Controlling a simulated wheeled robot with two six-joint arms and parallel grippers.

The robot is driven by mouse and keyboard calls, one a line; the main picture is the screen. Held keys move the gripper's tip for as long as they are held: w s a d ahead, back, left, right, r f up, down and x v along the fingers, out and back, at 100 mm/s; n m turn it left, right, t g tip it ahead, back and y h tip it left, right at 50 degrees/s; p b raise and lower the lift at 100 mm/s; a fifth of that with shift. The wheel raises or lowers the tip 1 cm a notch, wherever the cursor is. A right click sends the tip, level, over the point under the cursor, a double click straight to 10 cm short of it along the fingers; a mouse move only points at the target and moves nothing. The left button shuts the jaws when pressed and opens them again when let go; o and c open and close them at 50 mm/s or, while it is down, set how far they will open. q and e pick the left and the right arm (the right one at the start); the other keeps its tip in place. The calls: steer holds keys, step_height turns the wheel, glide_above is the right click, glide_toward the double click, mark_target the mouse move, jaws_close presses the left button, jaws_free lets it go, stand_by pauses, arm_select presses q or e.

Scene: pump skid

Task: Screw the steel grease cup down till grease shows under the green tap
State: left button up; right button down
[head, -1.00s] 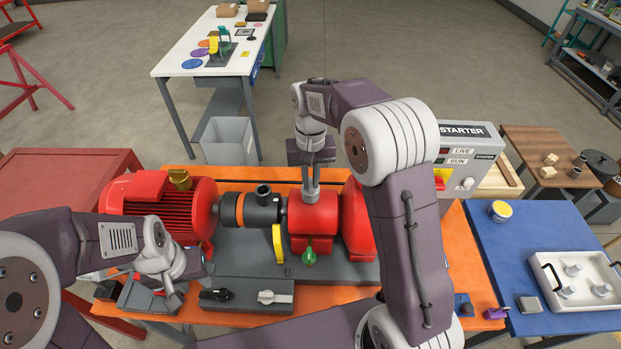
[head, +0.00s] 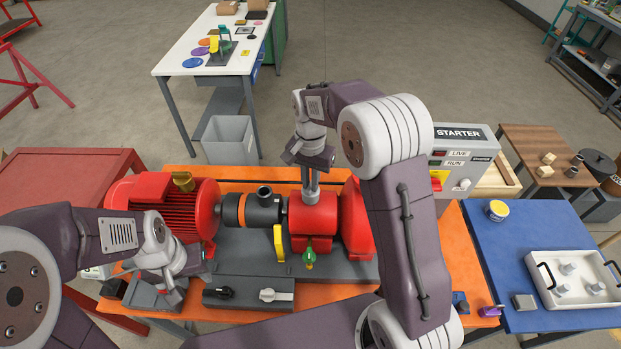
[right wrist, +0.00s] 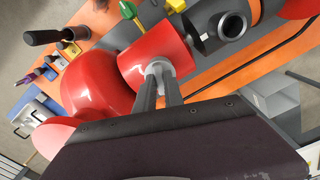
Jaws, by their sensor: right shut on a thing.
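The steel grease cup (right wrist: 157,67) is on top of the red bearing housing (head: 313,222), mostly hidden between my fingers. My right gripper (head: 310,197) comes down on it from above and is shut on it; its fingers also show in the right wrist view (right wrist: 160,80). The green tap (head: 309,257) is on the front of the housing, below the gripper, and shows at the top of the right wrist view (right wrist: 128,9).
A red motor (head: 170,212) and a dark pipe body (head: 265,212) stand left of the housing, with a yellow lever (head: 279,243) between. The starter box (head: 462,165) is close to my right arm. A white tray (head: 575,278) sits on the blue table.

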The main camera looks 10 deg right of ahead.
steer(key=shift+w+r+m+p, duration=0.1)
steer(key=shift+m+p, duration=0.25)
steer(key=shift+m, duration=0.75)
steer(key=c, duration=1.4)
jaws_free()
steer(key=shift+c, duration=0.2)
step_height(320, 180, up, 9)
steer(key=b, duration=0.1)
